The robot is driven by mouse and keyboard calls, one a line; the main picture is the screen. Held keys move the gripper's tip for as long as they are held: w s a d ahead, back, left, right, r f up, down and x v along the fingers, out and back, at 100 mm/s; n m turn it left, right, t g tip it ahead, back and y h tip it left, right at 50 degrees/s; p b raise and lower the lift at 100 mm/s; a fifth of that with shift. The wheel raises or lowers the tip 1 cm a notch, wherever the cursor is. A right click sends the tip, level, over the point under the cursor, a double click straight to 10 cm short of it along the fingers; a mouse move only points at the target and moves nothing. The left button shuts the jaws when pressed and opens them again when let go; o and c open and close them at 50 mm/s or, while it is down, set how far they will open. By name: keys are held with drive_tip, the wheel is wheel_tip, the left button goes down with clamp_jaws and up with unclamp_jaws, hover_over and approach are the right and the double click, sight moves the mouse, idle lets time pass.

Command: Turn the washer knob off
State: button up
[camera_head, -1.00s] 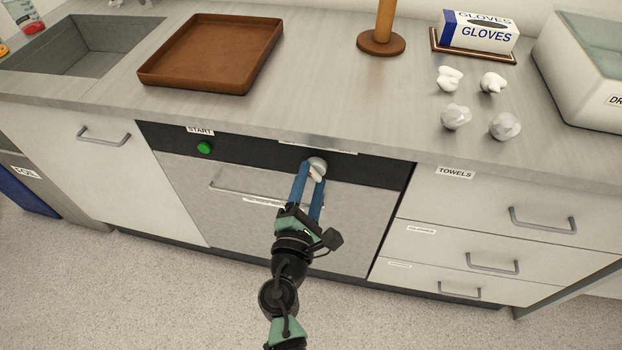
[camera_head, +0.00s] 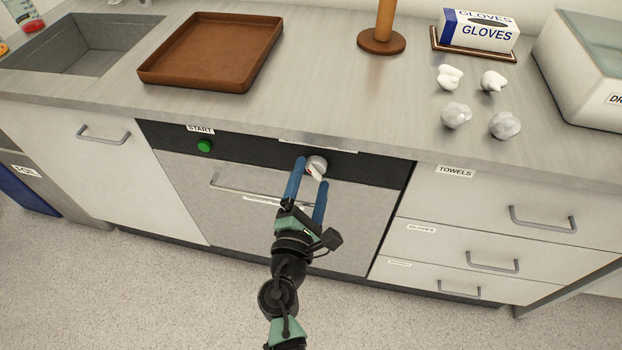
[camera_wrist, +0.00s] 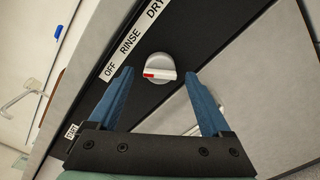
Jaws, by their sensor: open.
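The washer knob (camera_head: 316,165) is a round grey dial with a raised grip bar, on the black panel of the washer (camera_head: 250,150). In the wrist view the knob (camera_wrist: 160,66) shows a red mark at the left end of its bar, pointing toward the OFF end of the label strip (camera_wrist: 130,43), which reads OFF, RINSE, DRY. My gripper (camera_head: 312,171) is open, its blue fingers spread with one to each side of the knob. In the wrist view my gripper (camera_wrist: 159,75) shows clear gaps between both fingertips and the knob.
A green START button (camera_head: 204,146) is left on the panel. The washer's bar handle (camera_head: 232,190) runs below, partly behind my gripper. Drawers (camera_head: 470,225) stand to the right. Above, the counter (camera_head: 330,95) holds a brown tray (camera_head: 160,77) and a glove box (camera_head: 480,36).

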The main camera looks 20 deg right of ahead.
drive_tip(key=v, duration=1.2)
drive_tip(key=shift+s+a, duration=0.25)
drive_tip(key=shift+s, duration=0.05)
drive_tip(key=shift+w, duration=0.1)
drive_tip(key=w+r+m+t, duration=0.1)
drive_tip(key=w+r+m, duration=0.25)
drive_tip(key=r, duration=0.55)
drive_tip(key=w+a+r+m+t+y, duration=0.1)
drive_tip(key=w+r+m, duration=0.2)
drive_tip(key=r+m, duration=0.35)
drive_tip(key=w+r+m+t, duration=0.1)
drive_tip(key=w+r+m, duration=0.2)
drive_tip(key=r, duration=0.8)
drive_tip(key=s+a+r+m+t+y+p, duration=0.1)
drive_tip(key=s+a+r+m+t+y, duration=0.2)
drive_tip(key=r, duration=0.7)
drive_tip(key=s+a+r+m+t+y, duration=0.1)
drive_tip(key=s+a+r+t+y, duration=0.3)
drive_tip(key=r, duration=0.6)
drive_tip(key=s+a+r+m+t+y+p, duration=0.1)
drive_tip(key=s+r+t+y, duration=0.3)
drive_tip(key=r, duration=0.7)
wheel_tip(320, 180, up, 16)
drive_tip(key=g+h+p, duration=0.1)
drive_tip(key=h+p, duration=0.1)
drive_tip(key=p, duration=1.4)
drive_tip(key=shift+d+g+p, duration=0.2)
drive_tip(key=shift+g+p, duration=0.1)
drive_tip(key=shift+p, duration=0.1)
drive_tip(key=shift+f, duration=0.15)
